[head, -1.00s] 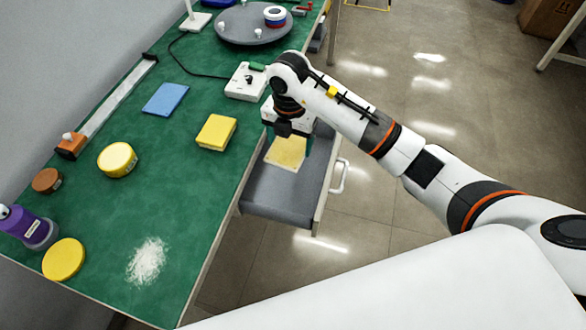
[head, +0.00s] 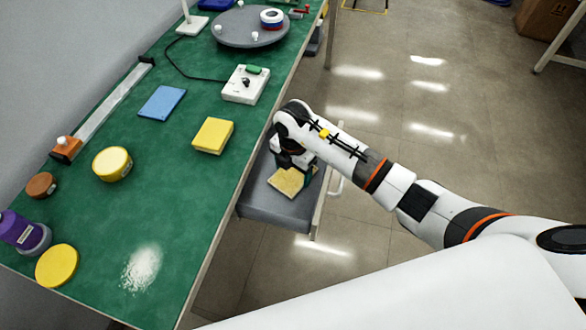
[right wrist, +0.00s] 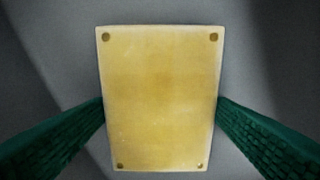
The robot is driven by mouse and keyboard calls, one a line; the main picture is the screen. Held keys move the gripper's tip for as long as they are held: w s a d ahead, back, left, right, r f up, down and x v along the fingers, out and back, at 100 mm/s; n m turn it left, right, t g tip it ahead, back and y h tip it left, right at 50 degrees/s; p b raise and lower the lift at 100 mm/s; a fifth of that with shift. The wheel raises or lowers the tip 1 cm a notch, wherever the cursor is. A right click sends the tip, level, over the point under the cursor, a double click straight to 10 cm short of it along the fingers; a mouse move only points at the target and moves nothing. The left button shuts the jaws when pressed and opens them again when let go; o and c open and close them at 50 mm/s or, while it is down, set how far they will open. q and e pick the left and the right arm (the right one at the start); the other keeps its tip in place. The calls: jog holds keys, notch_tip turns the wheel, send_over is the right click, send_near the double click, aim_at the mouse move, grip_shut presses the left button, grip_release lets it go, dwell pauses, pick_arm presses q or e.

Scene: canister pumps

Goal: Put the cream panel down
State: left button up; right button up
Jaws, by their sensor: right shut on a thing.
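The cream panel (head: 290,181) is a flat, yellowish rectangle with a hole near each corner. It fills the middle of the right wrist view (right wrist: 160,95). My right gripper (head: 297,172) is shut on it, with a green finger at each long side (right wrist: 160,115). In the head view the gripper and panel are at the open grey drawer (head: 265,200) beside the table. The wrist view shows a plain grey surface behind the panel. I cannot tell whether the panel touches it. My left gripper is not in view.
The green table (head: 185,190) holds a yellow block (head: 213,135), a blue pad (head: 163,102), a white switch box (head: 246,85), a round grey turntable (head: 240,38) and several pots and lids at the left. White powder (head: 142,268) lies near its front.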

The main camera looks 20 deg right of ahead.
aim_at(293, 174)
jog(key=shift+f, duration=0.2)
jog(key=o, duration=1)
jog(key=shift+r, duration=0.1)
jog(key=shift+r, duration=0.2)
notch_tip(293, 174, up, 12)
jog(key=shift+f, duration=0.1)
